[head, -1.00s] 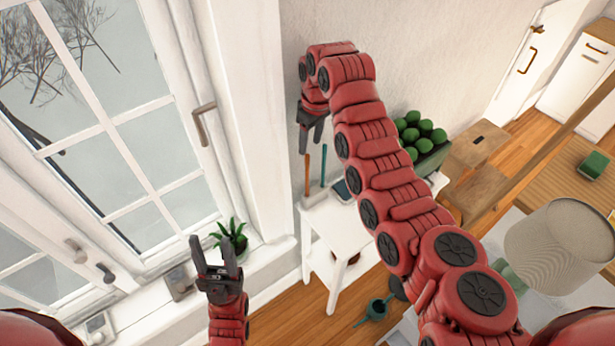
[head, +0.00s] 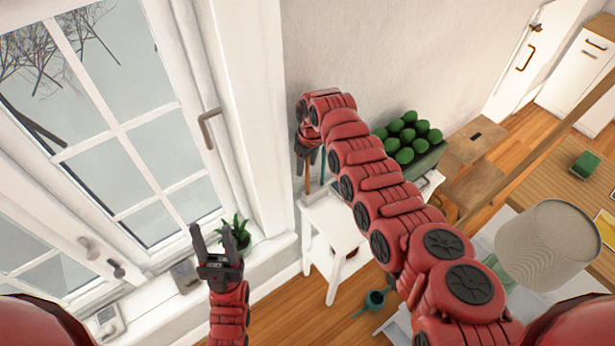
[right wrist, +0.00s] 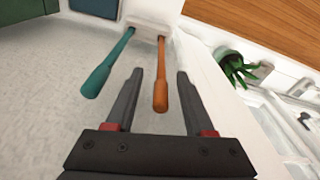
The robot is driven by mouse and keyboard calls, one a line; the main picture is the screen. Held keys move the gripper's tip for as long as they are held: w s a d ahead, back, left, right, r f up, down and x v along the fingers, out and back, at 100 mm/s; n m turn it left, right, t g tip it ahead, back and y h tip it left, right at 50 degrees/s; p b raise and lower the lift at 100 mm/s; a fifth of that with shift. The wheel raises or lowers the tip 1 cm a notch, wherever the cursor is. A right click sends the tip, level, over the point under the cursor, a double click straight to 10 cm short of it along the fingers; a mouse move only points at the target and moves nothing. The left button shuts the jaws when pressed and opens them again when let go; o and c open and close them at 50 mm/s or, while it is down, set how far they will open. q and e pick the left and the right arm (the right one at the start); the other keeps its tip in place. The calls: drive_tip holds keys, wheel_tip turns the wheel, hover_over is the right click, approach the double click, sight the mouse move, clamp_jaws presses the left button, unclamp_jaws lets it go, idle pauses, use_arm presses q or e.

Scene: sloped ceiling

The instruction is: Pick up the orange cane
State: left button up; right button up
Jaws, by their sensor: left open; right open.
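The orange cane (right wrist: 160,80) shows in the right wrist view, its handle end between the two open fingers of my right gripper (right wrist: 157,95). No contact with either finger is visible. In the head view the orange cane (head: 308,180) stands upright by the wall at the white table, its top hidden by my right gripper (head: 306,150). A teal cane (right wrist: 108,65) stands beside it, left of the fingers in the right wrist view. My left gripper (head: 216,245) is open and empty near the window sill.
The white table (head: 335,215) stands against the wall beside the window frame. A dark green crate of round green things (head: 410,135) is behind my right arm. A potted plant (head: 238,237) sits on the sill near my left gripper. A teal watering can (head: 375,300) is on the floor.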

clamp_jaws()
idle(1.4)
